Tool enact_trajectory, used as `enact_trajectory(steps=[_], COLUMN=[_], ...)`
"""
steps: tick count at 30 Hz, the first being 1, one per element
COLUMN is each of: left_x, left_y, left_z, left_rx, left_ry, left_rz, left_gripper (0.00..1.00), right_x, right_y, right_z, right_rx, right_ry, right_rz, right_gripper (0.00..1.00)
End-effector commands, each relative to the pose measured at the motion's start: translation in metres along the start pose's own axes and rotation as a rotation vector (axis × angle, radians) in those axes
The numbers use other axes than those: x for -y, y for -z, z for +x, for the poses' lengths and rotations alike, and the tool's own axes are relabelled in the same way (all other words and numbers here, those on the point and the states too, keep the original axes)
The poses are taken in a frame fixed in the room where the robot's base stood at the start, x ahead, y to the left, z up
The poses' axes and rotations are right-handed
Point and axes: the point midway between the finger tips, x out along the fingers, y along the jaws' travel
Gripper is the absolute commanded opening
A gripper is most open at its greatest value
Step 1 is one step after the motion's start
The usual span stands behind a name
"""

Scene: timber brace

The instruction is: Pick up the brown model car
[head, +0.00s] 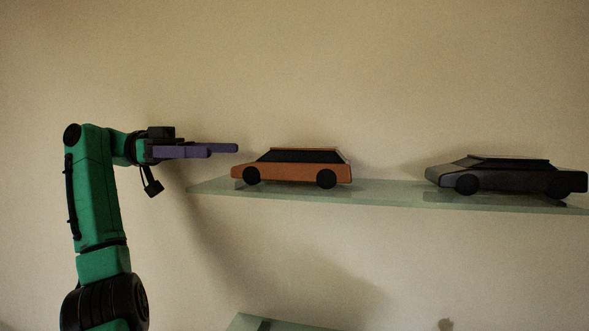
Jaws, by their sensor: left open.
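The brown model car (292,170) is orange-brown with a black roof and windows and black wheels. It stands upright on the left part of a glass shelf (391,188), side-on in the head view. My left gripper (224,150) comes in from the left, with its purple fingers level and pointing right. It is open and empty. Its fingertips are just left of the car and a little above its left end in the picture, with no visible contact. My right gripper is not in view.
A dark grey model car (507,177) stands on the right part of the same shelf. A lower glass shelf (287,323) shows at the bottom edge, with a dark item partly cut off. A plain beige wall is behind. The space above the shelf is clear.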

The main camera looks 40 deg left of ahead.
Motion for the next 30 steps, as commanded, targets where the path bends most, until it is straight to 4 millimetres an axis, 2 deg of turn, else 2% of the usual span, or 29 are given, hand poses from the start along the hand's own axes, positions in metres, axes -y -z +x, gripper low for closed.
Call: enact_trajectory(steps=[3, 6, 12, 18, 21, 26, 27, 29, 30], left_x=[0.001, 0.001, 0.001, 0.001, 0.001, 0.001, 0.001, 0.001, 0.001], left_y=[-0.009, -0.004, -0.002, -0.003, -0.004, -0.004, -0.004, -0.004, -0.004], left_z=[0.03, 0.054, 0.079, 0.116, 0.124, 0.124, 0.124, 0.124, 0.124], left_rx=[-0.001, 0.002, 0.0, 0.002, -0.001, -0.003, -0.003, -0.002, -0.002], left_ry=[-0.006, 0.001, 0.002, 0.0, 0.0, 0.0, 0.0, 0.0, 0.001], left_rz=[0.002, -0.004, -0.006, -0.004, -0.004, -0.004, -0.004, -0.003, -0.003], left_gripper=[1.0, 1.0, 1.0, 1.0, 1.0, 1.0, 0.92, 0.69, 0.54], right_x=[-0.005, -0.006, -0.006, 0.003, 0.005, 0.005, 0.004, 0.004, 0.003], right_y=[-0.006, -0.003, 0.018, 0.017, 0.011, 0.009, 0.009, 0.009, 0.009], right_z=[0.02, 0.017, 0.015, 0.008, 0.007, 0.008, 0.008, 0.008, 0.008], right_rx=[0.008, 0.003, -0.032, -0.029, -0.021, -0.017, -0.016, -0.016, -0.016], right_ry=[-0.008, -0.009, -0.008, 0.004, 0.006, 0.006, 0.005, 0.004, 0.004], right_rz=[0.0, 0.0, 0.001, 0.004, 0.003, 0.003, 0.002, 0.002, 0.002], right_gripper=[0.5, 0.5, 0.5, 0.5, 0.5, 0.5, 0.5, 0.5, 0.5])
